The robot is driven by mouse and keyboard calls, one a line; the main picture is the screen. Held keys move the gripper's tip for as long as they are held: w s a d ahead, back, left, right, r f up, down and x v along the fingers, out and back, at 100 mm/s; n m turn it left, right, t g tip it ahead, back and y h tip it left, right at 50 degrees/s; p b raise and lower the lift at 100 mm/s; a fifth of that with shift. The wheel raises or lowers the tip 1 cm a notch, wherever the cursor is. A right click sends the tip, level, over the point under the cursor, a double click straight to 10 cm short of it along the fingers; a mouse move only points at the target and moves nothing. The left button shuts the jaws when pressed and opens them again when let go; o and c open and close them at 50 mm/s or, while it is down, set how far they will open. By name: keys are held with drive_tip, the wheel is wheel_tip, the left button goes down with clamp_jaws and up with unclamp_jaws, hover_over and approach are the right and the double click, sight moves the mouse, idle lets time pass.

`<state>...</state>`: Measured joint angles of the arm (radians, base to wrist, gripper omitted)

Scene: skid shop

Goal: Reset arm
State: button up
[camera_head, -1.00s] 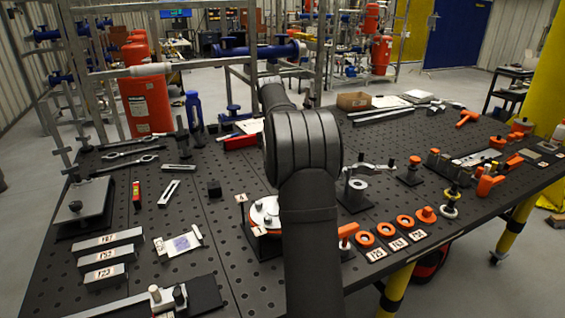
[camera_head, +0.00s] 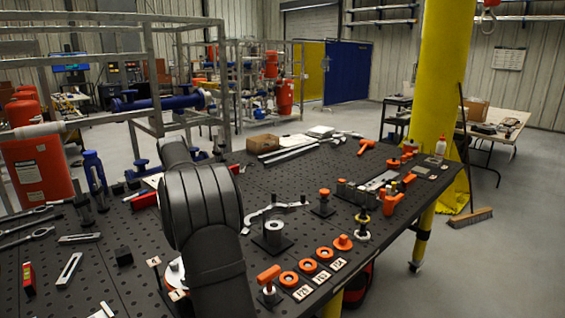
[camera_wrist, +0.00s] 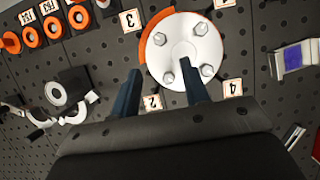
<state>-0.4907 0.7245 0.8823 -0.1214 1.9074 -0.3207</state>
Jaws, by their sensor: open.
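My arm (camera_head: 205,205) rises at the front of the bench in the head view and hides part of what lies behind it. My gripper (camera_wrist: 160,90) shows in the wrist view with its two dark fingers apart and nothing between them. Just beyond the fingertips is a round white flange (camera_wrist: 183,50) with several bolts and an orange edge. Numbered tags, among them 3 (camera_wrist: 129,20) and 4 (camera_wrist: 233,88), lie around it. In the head view the flange is mostly hidden behind my arm.
The black perforated bench (camera_head: 90,262) carries orange rings (camera_head: 307,265), a bracket with a white ring (camera_head: 273,232), wrenches (camera_head: 30,236) and a cardboard box (camera_head: 262,144). A yellow column (camera_head: 440,80) stands beyond its right side. A broom (camera_head: 470,217) stands on the floor.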

drive_tip(key=x, duration=1)
drive_tip(key=shift+r, duration=0.1)
